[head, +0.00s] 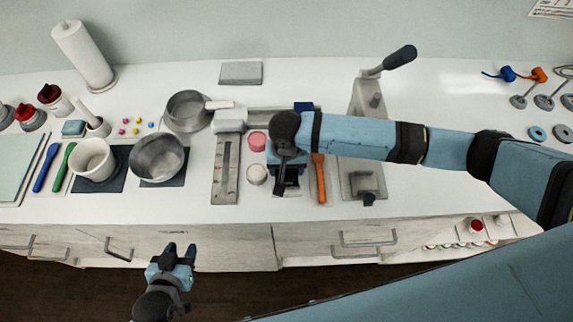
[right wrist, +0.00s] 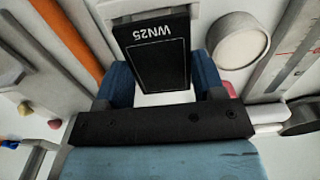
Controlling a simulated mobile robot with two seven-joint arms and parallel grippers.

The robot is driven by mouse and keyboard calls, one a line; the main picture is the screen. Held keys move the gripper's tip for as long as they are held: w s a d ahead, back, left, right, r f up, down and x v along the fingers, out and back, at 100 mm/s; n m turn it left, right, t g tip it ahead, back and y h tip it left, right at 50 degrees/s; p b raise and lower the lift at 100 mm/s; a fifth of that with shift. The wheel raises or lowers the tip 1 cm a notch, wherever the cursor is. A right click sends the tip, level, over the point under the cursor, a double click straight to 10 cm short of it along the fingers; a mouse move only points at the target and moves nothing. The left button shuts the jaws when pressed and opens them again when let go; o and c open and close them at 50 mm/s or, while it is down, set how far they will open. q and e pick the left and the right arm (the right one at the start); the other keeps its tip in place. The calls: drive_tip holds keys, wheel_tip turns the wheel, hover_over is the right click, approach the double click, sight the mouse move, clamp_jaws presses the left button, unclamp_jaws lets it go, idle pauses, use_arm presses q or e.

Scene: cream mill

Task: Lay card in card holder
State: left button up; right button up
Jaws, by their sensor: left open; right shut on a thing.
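A black card (right wrist: 155,52) marked WN25 sits between the blue fingers of my right gripper (right wrist: 162,88), which is shut on it. In the head view my right gripper (head: 288,168) is over the counter between the round white-topped piece and an orange-handled tool. The card's dark face (head: 291,178) shows partly there, under the wrist. A pale grey piece (right wrist: 118,8), perhaps the card holder, lies beyond the card in the wrist view. The card hides part of it, and I cannot tell whether they touch. My left gripper (head: 181,250) is open and empty, in front of the counter.
A grey scaled plate (head: 226,168), pink round piece (head: 257,141) and white-topped round piece (head: 257,174) are left.

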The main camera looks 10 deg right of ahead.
drive_tip(key=shift+f+p, duration=0.45)
drive_tip(key=shift+p, duration=0.45)
idle(0.6)
drive_tip(key=o, duration=1)
drive_tip(key=shift+c, duration=0.2)
drive_tip(key=shift+r, duration=0.2)
wheel_tip(320, 180, up, 13)
drive_tip(key=b, duration=0.1)
drive_tip(key=shift+r, duration=0.2)
